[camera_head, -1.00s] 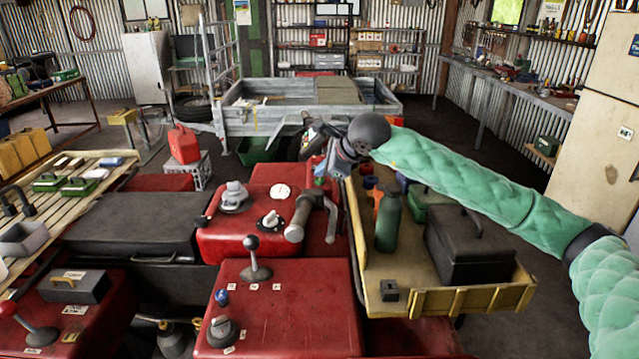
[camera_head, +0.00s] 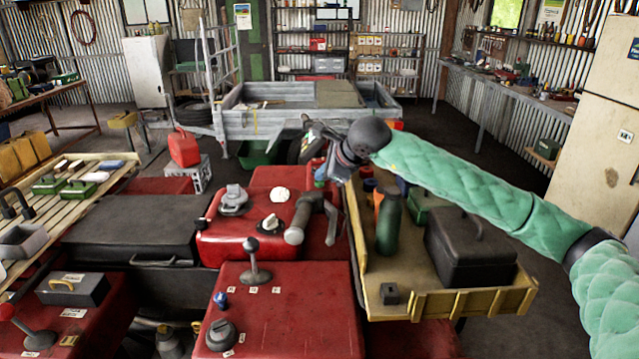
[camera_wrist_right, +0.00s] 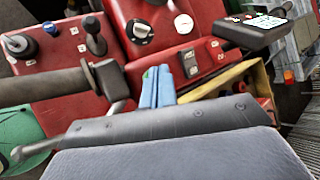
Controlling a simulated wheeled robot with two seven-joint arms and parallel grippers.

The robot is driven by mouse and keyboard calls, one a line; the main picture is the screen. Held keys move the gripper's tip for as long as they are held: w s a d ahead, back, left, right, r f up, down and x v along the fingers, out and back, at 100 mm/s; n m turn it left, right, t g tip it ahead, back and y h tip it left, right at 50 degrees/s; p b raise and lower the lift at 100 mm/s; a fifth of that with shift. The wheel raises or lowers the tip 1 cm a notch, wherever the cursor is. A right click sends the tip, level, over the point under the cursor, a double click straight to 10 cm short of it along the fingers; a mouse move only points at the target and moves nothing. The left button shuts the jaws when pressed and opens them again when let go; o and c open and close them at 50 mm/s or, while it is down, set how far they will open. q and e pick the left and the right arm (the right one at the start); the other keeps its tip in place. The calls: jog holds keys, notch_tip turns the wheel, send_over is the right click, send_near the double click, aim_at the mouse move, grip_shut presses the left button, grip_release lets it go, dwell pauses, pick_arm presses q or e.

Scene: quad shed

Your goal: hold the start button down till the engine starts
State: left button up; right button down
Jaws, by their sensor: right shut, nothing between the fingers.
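My right gripper (camera_head: 320,173) shows at the far end of the green-sleeved arm, above the red quad bodywork (camera_head: 290,325). Its blue fingers (camera_wrist_right: 158,88) are shut together with nothing between them. They point at the red bodywork just beside the dark switch block (camera_wrist_right: 110,80) of the handlebar grip (camera_wrist_right: 45,86). A small green patch shows at the fingers' left edge; I cannot tell whether it is the start button. I cannot tell whether the fingertips touch anything. The grip (camera_head: 294,235) also shows in the head view. My left gripper is out of view.
A black lever (camera_head: 251,262), a dark knob (camera_head: 220,334) and a blue knob (camera_head: 220,300) stand on the front red panel. A white dial (camera_wrist_right: 184,24) and a screen unit (camera_wrist_right: 255,28) lie beyond the fingers. A yellow tray (camera_head: 450,303) holds a green bottle (camera_head: 389,222) and black box (camera_head: 470,250).

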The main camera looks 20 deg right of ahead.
aim_at(323, 183)
jog(key=shift+f+b, duration=0.35)
jog(key=shift+b, duration=0.05)
dwell(0.5)
jog(key=shift+r, duration=0.15)
dwell(1.8)
jog(key=shift+r, duration=0.7)
jog(key=shift+r, duration=0.2)
jog(key=shift+r, duration=2.35)
